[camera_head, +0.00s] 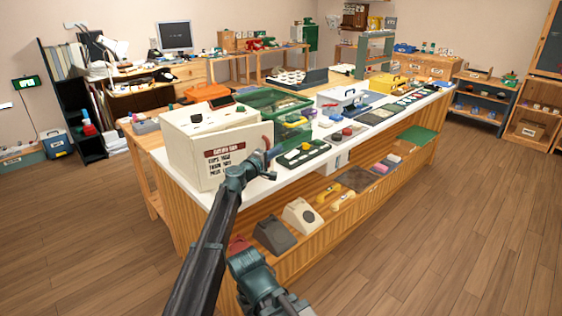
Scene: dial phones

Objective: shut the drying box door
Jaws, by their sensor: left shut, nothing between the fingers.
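The drying box (178,145) is a cream box on the near left end of the white counter. Its door (212,172) is a cream panel with a printed label, facing me. The panel reaches slightly past the box's right side and looks ajar, but the gap is hard to judge. A dark red curved piece, perhaps a handle, shows at the door's right edge. My left gripper (268,155) is shut and empty, at the door's right edge in the picture. I cannot tell whether it touches. The arm hides the panel's lower right part.
A green clear-sided crate (272,101) stands behind the box, and a dark tray (303,155) lies to its right. Phones (302,216) sit on the low shelf under the counter. The wooden floor (430,235) at right is clear.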

